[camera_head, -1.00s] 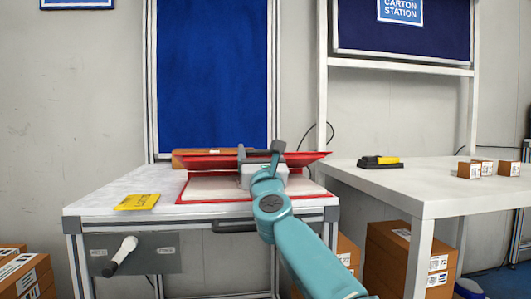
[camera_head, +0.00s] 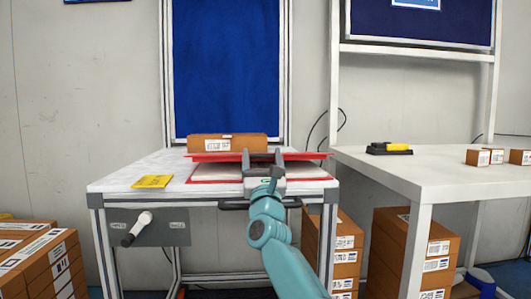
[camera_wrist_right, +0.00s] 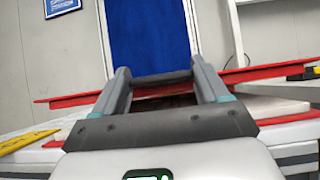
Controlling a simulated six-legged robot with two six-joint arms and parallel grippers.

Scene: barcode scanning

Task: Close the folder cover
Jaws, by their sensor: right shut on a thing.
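A red folder lies on the table at the wall. Its red cover (camera_head: 312,156) is raised above the base (camera_head: 318,180), with a visible gap over the pale pages (camera_head: 305,170). My right gripper (camera_head: 262,155) is at the front of the folder, shut on the cover's near edge. In the right wrist view, the cover (camera_wrist_right: 70,101) runs across behind the fingers (camera_wrist_right: 163,78), which hide part of it. The cover's middle is also hidden by the gripper in the head view. My left gripper is not in view.
A brown box (camera_head: 226,143) stands behind the folder. A yellow card (camera_head: 152,181) lies left of it. The white table (camera_head: 400,168) on the right holds a black and yellow device (camera_head: 389,148) and small boxes (camera_head: 478,157). Cartons (camera_head: 40,262) stack at the lower left.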

